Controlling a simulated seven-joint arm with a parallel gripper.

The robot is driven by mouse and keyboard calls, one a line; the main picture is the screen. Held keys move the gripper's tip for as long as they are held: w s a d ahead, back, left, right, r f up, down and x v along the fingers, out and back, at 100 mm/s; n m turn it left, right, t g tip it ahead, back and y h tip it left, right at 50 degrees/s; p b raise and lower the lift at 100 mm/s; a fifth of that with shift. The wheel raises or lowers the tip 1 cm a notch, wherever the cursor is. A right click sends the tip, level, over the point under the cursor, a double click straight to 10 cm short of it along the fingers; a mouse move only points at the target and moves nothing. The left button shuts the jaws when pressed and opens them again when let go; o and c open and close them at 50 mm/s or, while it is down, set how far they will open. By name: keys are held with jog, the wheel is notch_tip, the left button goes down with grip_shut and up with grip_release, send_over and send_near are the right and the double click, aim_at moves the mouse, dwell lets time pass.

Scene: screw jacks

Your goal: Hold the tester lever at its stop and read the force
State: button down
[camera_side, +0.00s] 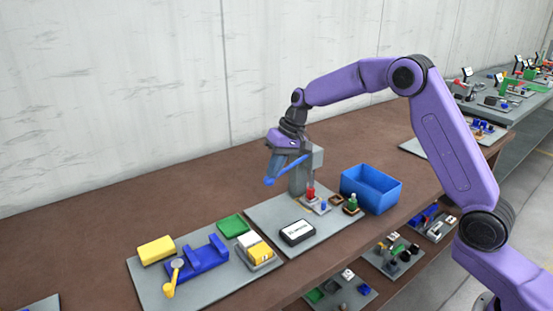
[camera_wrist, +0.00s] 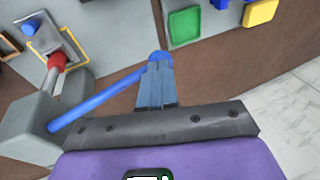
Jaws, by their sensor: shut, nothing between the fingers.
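The tester is a grey upright press (camera_side: 300,178) with a blue lever (camera_side: 290,170). In the wrist view the lever (camera_wrist: 105,92) runs from the grey head (camera_wrist: 30,130) up to its rounded end by my fingertips. My gripper (camera_side: 271,176) is shut and empty, its blue fingers (camera_wrist: 157,68) at the lever's end. They overlap it in view; I cannot tell whether they touch. The lever slopes down toward its free end in the side view. A red-topped part (camera_side: 311,192) is below the press head. A black readout box (camera_side: 297,231) has a white screen; its text is too small to read.
A blue bin (camera_side: 371,188) stands right of the tester. A second grey board holds a blue cradle (camera_side: 195,259), a yellow block (camera_side: 156,249), a green pad (camera_side: 232,226) and a yellow-and-white box (camera_side: 256,247). Brown bench behind the boards is clear.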

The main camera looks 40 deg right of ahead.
jog(key=shift+s+a+f, duration=0.1)
jog(key=shift+s+f, duration=0.05)
jog(key=shift+f, duration=1)
jog(key=shift+s+a+f, duration=0.1)
jog(key=shift+a, duration=0.1)
dwell(0.4)
jog(key=a+v, duration=0.1)
jog(key=v, duration=1.3)
jog(key=shift+w+r, duration=0.3)
jog(key=shift+r, duration=0.35)
jog(key=s+a+f+n+g+h, duration=0.1)
jog(key=s+a+f+n, duration=0.15)
jog(key=s, duration=0.75)
jog(key=s+a+f+n+g+h, duration=0.1)
jog(key=s+a+n, duration=0.3)
jog(key=s, duration=0.7)
jog(key=s+d+f+n, duration=0.2)
jog(key=s, duration=0.5)
jog(key=s+d+f+n+h, duration=0.1)
jog(key=s+d+f+n, duration=0.1)
jog(key=s, duration=0.4)
jog(key=s+d+f+n, duration=0.2)
jog(key=s+d, duration=0.1)
jog(key=s, duration=0.4)
jog(key=shift+s+d, duration=0.3)
jog(key=shift+d, duration=0.1)
